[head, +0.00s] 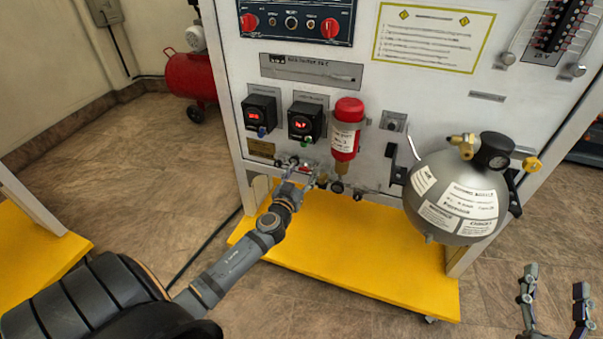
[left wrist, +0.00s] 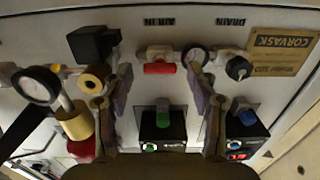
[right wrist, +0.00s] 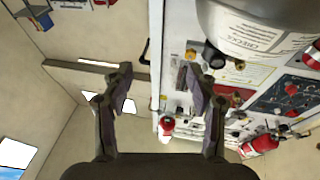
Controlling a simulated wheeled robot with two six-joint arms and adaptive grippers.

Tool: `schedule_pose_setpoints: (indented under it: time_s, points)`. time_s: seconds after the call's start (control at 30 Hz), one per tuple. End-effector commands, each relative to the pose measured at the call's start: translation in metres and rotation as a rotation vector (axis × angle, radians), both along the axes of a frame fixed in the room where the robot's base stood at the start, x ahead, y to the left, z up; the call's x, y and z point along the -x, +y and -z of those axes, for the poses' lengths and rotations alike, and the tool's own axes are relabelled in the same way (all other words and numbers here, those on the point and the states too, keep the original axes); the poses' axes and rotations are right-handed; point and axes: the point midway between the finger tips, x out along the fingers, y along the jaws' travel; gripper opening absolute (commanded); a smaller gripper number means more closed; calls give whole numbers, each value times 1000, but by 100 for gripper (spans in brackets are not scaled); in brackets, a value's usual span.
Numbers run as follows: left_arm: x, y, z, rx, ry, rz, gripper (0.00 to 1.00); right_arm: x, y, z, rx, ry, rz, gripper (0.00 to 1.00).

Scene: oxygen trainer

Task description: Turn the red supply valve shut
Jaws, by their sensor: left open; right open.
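The red supply valve (left wrist: 159,68) shows in the left wrist view as a small red handle on a pale fitting below the AIR IN label. It lies between the two fingers of my left gripper (left wrist: 158,88), with room on both sides. In the head view, my left gripper (head: 298,174) is at the lower front of the panel and hides most of the valve area. My left gripper is open. My right gripper (head: 555,284) is open and empty at the lower right of the head view, away from the panel.
A red cylinder (head: 345,138) hangs just right of my left gripper. Two black gauge boxes, one on the left (head: 261,113) and one on the right (head: 304,122), sit above it. A grey tank (head: 455,195) juts out at the right, over the yellow base (head: 350,250).

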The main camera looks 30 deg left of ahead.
Motion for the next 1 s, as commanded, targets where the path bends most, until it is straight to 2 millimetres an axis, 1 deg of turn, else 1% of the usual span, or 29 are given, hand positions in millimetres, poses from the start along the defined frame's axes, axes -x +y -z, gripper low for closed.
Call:
schedule_pose_setpoints:
  time_s: [0.17, 0.2, 0.6, 0.77, 0.93, 0.97, 1.0]
  points:
    - [0, 0, 0, 0, 0, 0, 58, 0, 0, 1, 0, 2, 0, 58]
    - [0, 0, 0, 0, 0, 0, 57, 0, 0, 1, 0, 2, 0, 58]
    - [0, 0, 0, 0, 0, 0, 4, 0, 0, 0, -1, 1, 1, 58]
    - [0, 0, 0, -8, 2, 1, 4, 0, 0, 0, 0, -2, 1, 58]
    - [0, 0, 1, -53, 13, 1, 4, 2, 0, -5, 1, -31, 2, 58]
    - [0, -1, 1, -67, 15, 1, 4, 2, 0, -8, 1, -44, 2, 58]
    - [0, -1, 1, -89, 20, 1, 4, 3, 0, -18, 3, -81, 1, 58]
